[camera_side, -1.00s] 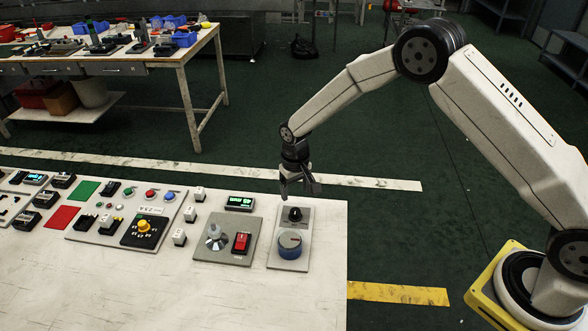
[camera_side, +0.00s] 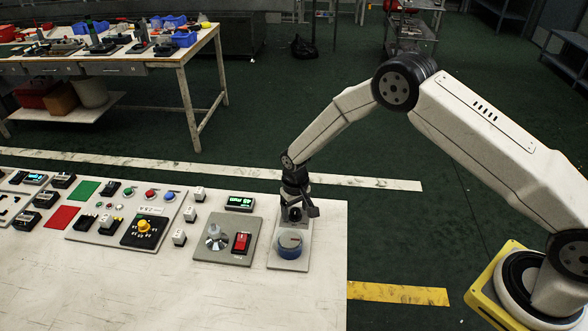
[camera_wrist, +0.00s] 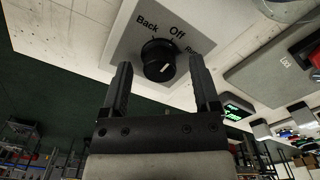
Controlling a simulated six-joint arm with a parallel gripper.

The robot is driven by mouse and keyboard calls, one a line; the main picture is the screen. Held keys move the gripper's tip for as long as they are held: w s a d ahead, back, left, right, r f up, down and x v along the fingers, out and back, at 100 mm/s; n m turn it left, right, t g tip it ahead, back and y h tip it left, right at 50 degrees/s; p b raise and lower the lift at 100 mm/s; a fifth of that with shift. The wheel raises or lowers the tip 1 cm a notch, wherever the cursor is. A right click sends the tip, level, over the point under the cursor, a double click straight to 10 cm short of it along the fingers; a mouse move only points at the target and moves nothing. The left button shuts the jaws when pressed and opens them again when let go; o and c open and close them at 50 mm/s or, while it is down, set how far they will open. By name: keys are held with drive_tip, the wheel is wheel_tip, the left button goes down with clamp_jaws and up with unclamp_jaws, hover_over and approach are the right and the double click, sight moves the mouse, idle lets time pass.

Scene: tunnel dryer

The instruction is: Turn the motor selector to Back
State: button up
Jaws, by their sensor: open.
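The motor selector (camera_wrist: 158,62) is a round black knob with a white pointer line. It sits on a grey plate (camera_wrist: 124,46) marked Back, Off and a partly hidden label starting with "Ru". In the wrist view its line slants up to the right, between Off and the partly hidden label. My gripper (camera_wrist: 161,72) is open, with one finger on each side of the knob and a gap showing. In the side view my gripper (camera_side: 295,212) is low over the selector's end of the plate, and the knob is mostly hidden behind it.
To the left is a plate with a silver knob (camera_side: 215,238) and a red switch (camera_side: 241,242). A green display (camera_side: 240,202) stands behind that plate. The table's right edge is close by.

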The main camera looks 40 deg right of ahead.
clamp_jaws()
drive_tip(key=shift+n, duration=0.3)
drive_tip(key=n, duration=0.9)
idle(0.6)
drive_tip(key=shift+n, duration=0.3)
unclamp_jaws()
